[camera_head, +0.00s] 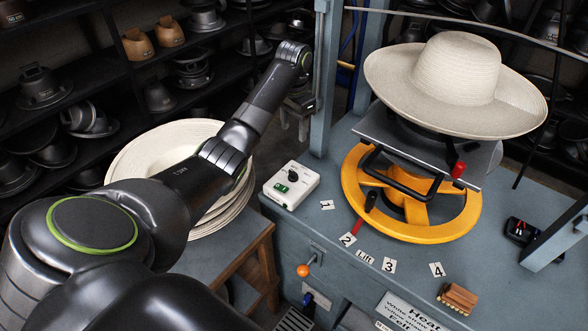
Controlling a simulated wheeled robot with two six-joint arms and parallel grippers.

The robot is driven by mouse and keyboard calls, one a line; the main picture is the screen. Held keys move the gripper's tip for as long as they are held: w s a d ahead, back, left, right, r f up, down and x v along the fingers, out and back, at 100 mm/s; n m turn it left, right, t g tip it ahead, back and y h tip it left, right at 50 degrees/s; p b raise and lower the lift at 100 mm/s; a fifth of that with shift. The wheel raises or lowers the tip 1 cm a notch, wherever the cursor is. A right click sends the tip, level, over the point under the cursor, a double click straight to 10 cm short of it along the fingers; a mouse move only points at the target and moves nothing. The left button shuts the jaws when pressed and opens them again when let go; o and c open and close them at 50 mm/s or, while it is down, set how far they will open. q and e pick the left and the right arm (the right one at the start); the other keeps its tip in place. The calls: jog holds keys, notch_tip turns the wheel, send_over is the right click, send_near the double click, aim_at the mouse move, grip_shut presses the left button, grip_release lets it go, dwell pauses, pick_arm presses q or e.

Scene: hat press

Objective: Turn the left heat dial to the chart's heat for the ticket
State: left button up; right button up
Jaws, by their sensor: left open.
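A white control box (291,186) sits at the left edge of the blue-grey bench. It carries a black round dial (292,176) and a small green marking; the dial's setting is too small to read. My left gripper (296,128) is open and points down, above and behind the box, apart from the dial. A white chart card (405,314) at the bottom edge shows the words "Heat" and "White straw"; its lower part is cut off. I cannot make out a ticket. My right gripper is not in view.
A cream straw hat (455,75) rests on the press above a yellow wheel (461,216). Number tags, an orange-knobbed lever (304,270), a wooden brush (458,297) and a black device (522,231) are on or by the bench. Stacked cream hats (150,150) stand left.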

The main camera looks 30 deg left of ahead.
pick_arm(q)
jog(key=b, duration=0.4)
send_over(293, 174)
jog(key=w, duration=0.1)
notch_tip(293, 174, down, 6)
notch_tip(293, 174, down, 9)
jog(key=shift+a+r+p, duration=0.1)
jog(key=shift+a+p, duration=0.05)
jog(key=shift+p, duration=1.1)
jog(key=shift+f, duration=0.75)
jog(key=shift+c, duration=0.2)
jog(key=c, duration=0.9)
jog(key=shift+c, duration=0.2)
